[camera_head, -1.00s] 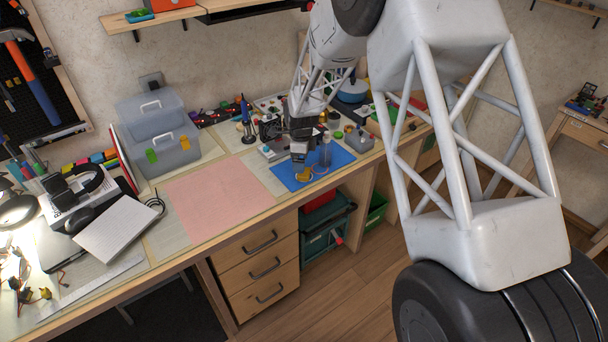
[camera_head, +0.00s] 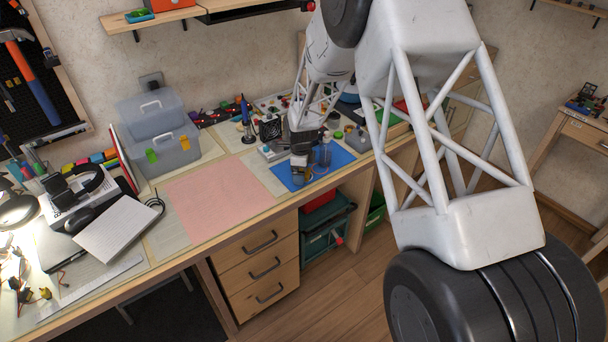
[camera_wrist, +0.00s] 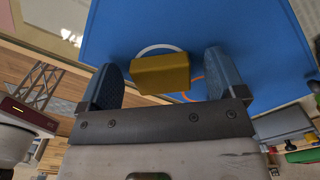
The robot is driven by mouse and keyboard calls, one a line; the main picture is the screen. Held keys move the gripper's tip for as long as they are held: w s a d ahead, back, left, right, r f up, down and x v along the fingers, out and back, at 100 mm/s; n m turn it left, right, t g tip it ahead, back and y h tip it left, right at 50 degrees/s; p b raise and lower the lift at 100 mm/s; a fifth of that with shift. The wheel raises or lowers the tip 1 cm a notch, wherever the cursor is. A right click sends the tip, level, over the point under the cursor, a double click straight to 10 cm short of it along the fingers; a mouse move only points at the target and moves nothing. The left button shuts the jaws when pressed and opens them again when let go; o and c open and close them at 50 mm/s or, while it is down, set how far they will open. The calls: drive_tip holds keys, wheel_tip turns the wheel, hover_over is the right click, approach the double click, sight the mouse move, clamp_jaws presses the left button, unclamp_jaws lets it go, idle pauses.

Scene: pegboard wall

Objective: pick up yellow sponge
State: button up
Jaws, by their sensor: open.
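The yellow sponge (camera_wrist: 160,73) shows in the wrist view as a small dull-yellow block on the blue mat (camera_wrist: 200,22). It lies between the two fingers of my gripper (camera_wrist: 162,78), which is open, with a gap on each side of the sponge. In the head view my gripper (camera_head: 301,168) is low over the blue mat (camera_head: 341,158) on the workbench, and it mostly hides the sponge there. I cannot tell the exact height of the fingertips above the mat.
A white ring shape (camera_wrist: 160,47) shows just beyond the sponge. A pink mat (camera_head: 215,200) to the left is bare. A blue soldering-iron-like tool (camera_head: 246,118) stands behind left.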

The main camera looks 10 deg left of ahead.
drive_tip(key=c, duration=1.1)
drive_tip(key=shift+o, duration=0.2)
drive_tip(key=shift+r, duration=0.8)
wheel_tip(320, 180, up, 2)
drive_tip(key=s+d, duration=0.3)
drive_tip(key=s, duration=0.4)
drive_tip(key=s+d+r, duration=0.1)
drive_tip(key=s+d, duration=0.2)
drive_tip(key=s, duration=0.4)
drive_tip(key=shift+s+r, duration=0.2)
drive_tip(key=shift+s, duration=0.2)
drive_tip(key=shift+w+d, duration=0.1)
drive_tip(key=shift+d, duration=0.05)
